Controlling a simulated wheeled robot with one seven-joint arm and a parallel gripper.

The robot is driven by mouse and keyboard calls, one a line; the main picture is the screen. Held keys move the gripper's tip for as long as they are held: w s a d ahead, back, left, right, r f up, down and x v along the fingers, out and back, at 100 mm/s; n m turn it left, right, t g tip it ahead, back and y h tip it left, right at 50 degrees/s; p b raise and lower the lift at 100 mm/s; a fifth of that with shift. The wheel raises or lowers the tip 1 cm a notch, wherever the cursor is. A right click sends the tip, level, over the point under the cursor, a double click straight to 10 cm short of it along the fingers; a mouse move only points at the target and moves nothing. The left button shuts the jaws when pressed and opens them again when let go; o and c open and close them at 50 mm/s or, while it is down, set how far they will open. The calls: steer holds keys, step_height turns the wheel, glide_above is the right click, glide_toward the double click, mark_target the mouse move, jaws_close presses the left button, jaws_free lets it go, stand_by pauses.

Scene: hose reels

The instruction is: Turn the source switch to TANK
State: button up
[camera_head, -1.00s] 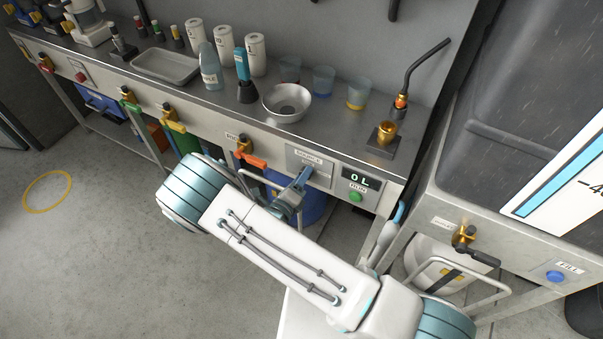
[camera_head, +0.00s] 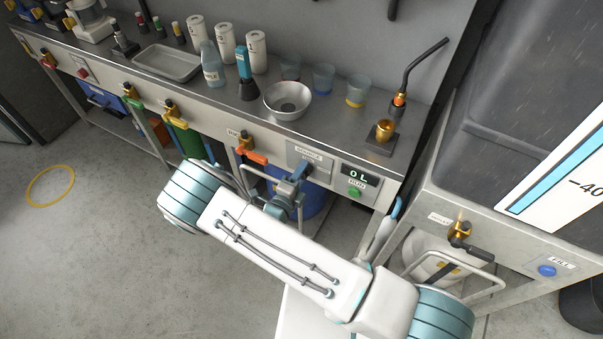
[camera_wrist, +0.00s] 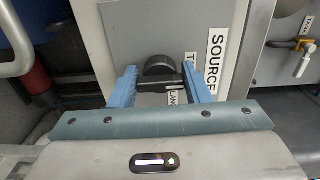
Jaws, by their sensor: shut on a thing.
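The source switch (camera_wrist: 158,66) is a black knob on a grey panel in the wrist view. The panel (camera_wrist: 140,25) carries the word SOURCE and two smaller labels, partly hidden by the switch and a finger. My gripper (camera_wrist: 158,82) is shut on the switch, its blue fingers on either side of the black handle. In the head view my gripper (camera_head: 298,174) is at the SOURCE panel (camera_head: 318,160) on the bench front and hides the switch. I cannot read which label the switch points at.
Right of the panel are a display (camera_head: 360,175) reading 0 L and a green RUN button (camera_head: 354,192). An orange-handled valve (camera_head: 250,150) is close on the left. The tank stand (camera_head: 440,195) with a valve (camera_head: 460,230) is at the right.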

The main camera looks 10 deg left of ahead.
steer(key=o, duration=1)
steer(key=v, duration=1.4)
steer(key=shift+b, duration=0.3)
